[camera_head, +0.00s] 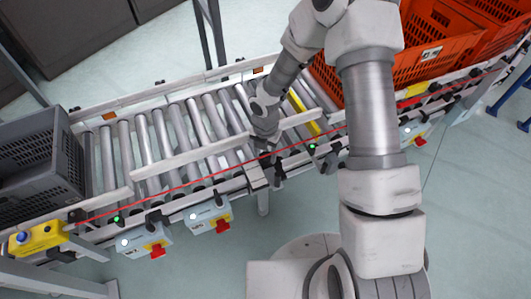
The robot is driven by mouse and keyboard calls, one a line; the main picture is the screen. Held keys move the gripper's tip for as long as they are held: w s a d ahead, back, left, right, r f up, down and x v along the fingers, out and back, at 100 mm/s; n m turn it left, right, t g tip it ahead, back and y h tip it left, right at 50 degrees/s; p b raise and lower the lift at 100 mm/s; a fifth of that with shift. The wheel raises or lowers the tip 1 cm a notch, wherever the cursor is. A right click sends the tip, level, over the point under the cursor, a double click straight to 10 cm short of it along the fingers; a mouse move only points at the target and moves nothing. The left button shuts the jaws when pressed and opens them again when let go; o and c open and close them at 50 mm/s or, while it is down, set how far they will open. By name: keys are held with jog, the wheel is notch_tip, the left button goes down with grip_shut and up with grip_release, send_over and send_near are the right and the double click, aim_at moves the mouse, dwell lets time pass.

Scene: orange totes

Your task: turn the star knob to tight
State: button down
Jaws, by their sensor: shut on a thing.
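My gripper (270,161) points down at the near side rail of the roller conveyor (190,158), at a bracket around the middle of the picture. It is shut on a small dark part there, which appears to be the star knob. The jaws and wrist hide most of it. The knob's lobes and any tight mark are too small to make out.
A grey crate (40,165) stands at the conveyor's left end. Orange totes (418,62) stand at the right. Grey switch boxes with red buttons (222,226) hang below the near rail. A yellow box with a blue button (38,238) is at lower left.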

jog(key=m, duration=0.5)
jog(key=shift+m, duration=0.3)
jog(key=m, duration=0.6)
jog(key=shift+w, duration=0.1)
jog(key=m, duration=0.5)
jog(key=shift+m+b, duration=0.3)
jog(key=shift+b, duration=0.05)
jog(key=m, duration=0.6)
jog(key=shift+c, duration=1.4)
grip_release()
jog(key=shift+r, duration=0.1)
